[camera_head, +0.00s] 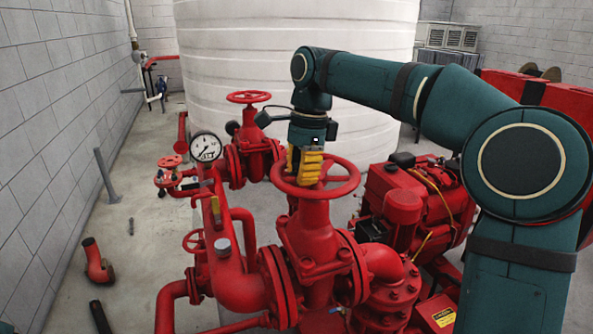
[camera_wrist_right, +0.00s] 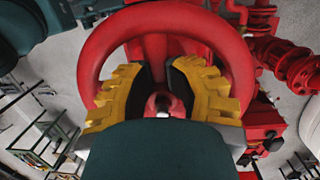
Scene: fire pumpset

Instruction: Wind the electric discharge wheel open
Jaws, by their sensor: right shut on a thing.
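The large red handwheel (camera_head: 349,183) lies flat on top of a red valve (camera_head: 308,230) in the middle of the head view. My right gripper (camera_head: 305,172) reaches down from above onto the wheel's left part, its yellow fingers closed on it. In the right wrist view, the wheel's rim (camera_wrist_right: 97,48) arcs around the two ribbed yellow fingers (camera_wrist_right: 163,97). A red part of the wheel shows between the fingers. I cannot tell exactly which part they press on. The wheel's near side is hidden in that view by the gripper body. My left gripper is not in view.
A second red handwheel (camera_head: 248,97) stands behind on another valve, with a pressure gauge (camera_head: 205,147) to its left. A red engine (camera_head: 420,195) sits to the right. A big white tank (camera_head: 250,50) fills the back.

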